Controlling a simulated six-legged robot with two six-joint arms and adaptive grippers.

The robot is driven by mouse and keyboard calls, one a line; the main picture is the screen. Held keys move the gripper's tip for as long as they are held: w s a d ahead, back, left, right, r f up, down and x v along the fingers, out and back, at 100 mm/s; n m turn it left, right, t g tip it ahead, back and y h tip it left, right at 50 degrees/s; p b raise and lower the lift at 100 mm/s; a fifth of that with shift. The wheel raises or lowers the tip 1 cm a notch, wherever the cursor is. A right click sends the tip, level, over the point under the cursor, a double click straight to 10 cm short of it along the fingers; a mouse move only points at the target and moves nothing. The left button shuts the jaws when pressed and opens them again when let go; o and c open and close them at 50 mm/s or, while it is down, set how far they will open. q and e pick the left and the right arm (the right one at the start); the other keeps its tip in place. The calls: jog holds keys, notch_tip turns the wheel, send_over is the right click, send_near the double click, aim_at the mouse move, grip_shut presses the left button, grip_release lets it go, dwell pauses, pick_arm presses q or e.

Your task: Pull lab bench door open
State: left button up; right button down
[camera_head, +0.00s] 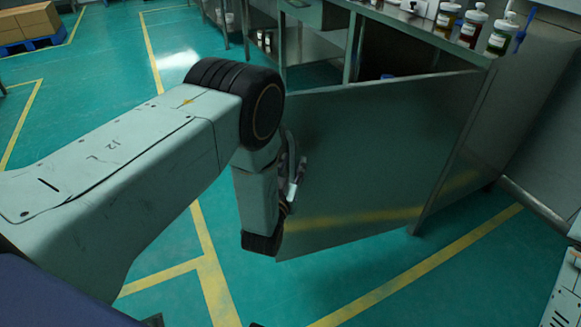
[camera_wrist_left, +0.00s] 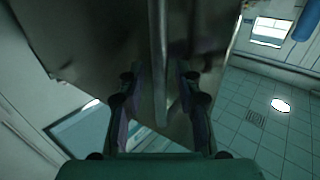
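The lab bench door (camera_head: 375,160) is a flat metal panel. It stands swung out from the bench (camera_head: 465,130), with its free edge toward me at the left. My left gripper (camera_head: 292,185) is at the door's free edge, partly hidden by my own wrist. In the left wrist view the door's handle (camera_wrist_left: 159,60), a slim bar, runs between the two fingers of my left gripper (camera_wrist_left: 160,105). The fingers are apart, with visible gaps on both sides of the bar. My right gripper is out of view.
Bottles with coloured contents (camera_head: 472,28) stand on the bench top. Open shelving (camera_head: 300,45) continues behind the door. Boxes on a blue pallet (camera_head: 28,25) are at the far left. The green floor (camera_head: 165,235) with yellow lines is clear left of the door.

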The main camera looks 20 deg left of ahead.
pick_arm(q)
jog(key=s, duration=1.2)
jog(key=shift+d, duration=0.4)
jog(key=shift+f, duration=0.1)
jog(key=s+a+f+m+g, duration=0.1)
jog(key=s+a+f+g, duration=0.1)
jog(key=s+f+g, duration=1.05)
jog(key=s+r+g+p, duration=0.1)
jog(key=s+g, duration=0.1)
jog(key=s, duration=0.7)
jog(key=s+a+r+g+h+p, duration=0.1)
jog(key=s+r+g, duration=0.1)
jog(key=s, duration=0.7)
jog(key=shift+a+n+g, duration=0.25)
jog(key=shift+n+g, duration=0.05)
jog(key=shift+g, duration=0.45)
